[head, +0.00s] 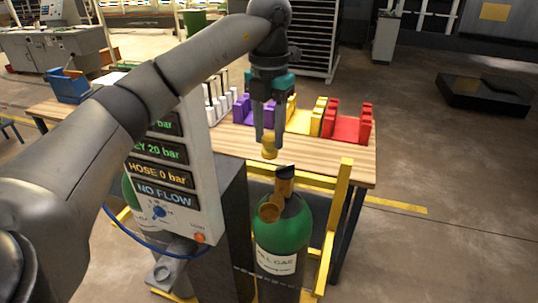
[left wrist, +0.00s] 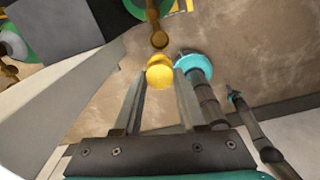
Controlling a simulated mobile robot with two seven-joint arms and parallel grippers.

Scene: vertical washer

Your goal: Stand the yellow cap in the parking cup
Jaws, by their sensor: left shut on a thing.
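My left gripper (head: 269,142) points down with its two fingers around the yellow cap (head: 270,152). The gripper is shut on the cap and holds it in the air, above and behind the cylinder's brass valve in the head view. In the left wrist view the yellow cap (left wrist: 160,74) sits between the fingertips. The brass valve outlet (head: 269,212) on the green gas cylinder (head: 283,240) is uncapped and apart from the held cap. I cannot make out the parking cup for certain. My right gripper is not in view.
A wooden bench (head: 235,145) carries purple, yellow and red holders (head: 345,128) at its back. A yellow rail frame (head: 333,215) surrounds the cylinder. A grey display panel (head: 170,190) reading NO FLOW stands left of the cylinder. A cyan round part (left wrist: 194,65) shows beside the cap.

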